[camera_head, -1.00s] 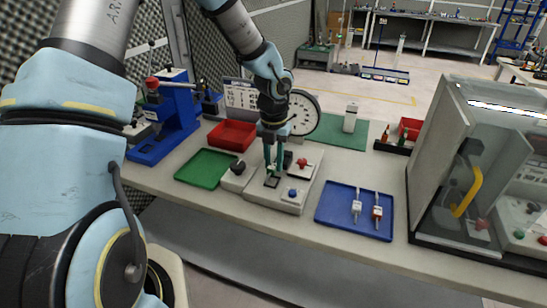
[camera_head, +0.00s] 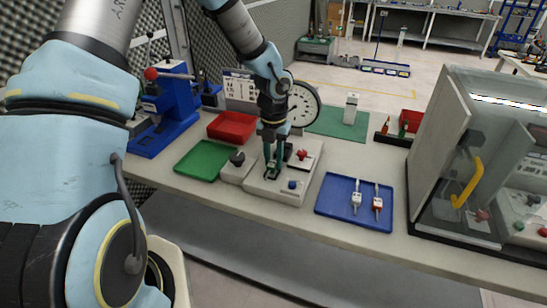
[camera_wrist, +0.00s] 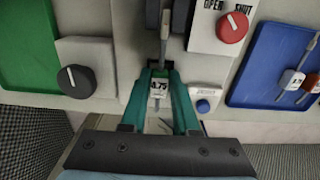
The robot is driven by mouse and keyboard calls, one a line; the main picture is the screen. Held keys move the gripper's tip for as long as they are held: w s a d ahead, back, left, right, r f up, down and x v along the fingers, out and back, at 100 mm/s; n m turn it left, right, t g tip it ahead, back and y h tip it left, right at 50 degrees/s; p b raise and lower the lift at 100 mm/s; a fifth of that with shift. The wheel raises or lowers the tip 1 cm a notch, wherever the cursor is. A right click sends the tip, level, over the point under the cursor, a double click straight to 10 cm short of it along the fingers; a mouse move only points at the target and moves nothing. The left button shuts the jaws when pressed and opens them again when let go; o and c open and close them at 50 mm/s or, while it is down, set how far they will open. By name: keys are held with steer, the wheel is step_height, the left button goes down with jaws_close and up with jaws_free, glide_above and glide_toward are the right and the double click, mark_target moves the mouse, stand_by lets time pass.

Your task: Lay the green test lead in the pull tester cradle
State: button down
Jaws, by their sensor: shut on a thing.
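My gripper (camera_head: 272,168) points down over the pull tester (camera_head: 285,185), a pale box with a round gauge (camera_head: 303,104) behind it. In the wrist view its teal fingers (camera_wrist: 159,92) are shut on a test lead (camera_wrist: 158,88) with a white label. A thin grey part of the lead reaches forward to between two dark blocks of the cradle (camera_wrist: 179,16). I cannot tell whether the lead rests in the cradle or hangs just above it. The lead's green colour is hard to tell apart from the fingers.
The tester has a red knob (camera_wrist: 232,27) and blue button (camera_wrist: 203,106); a black knob (camera_wrist: 76,81) sits left. A green tray (camera_head: 205,160) and red tray (camera_head: 232,127) lie left. A blue tray (camera_head: 335,205) with two leads lies right, before a clear-fronted cabinet (camera_head: 440,150).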

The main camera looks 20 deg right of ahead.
steer(key=shift+f, duration=0.5)
steer(key=c, duration=0.6)
jaws_free()
steer(key=shift+r, duration=0.1)
step_height(320, 180, up, 11)
steer(key=shift+f+b, duration=0.2)
steer(key=shift+b, duration=0.85)
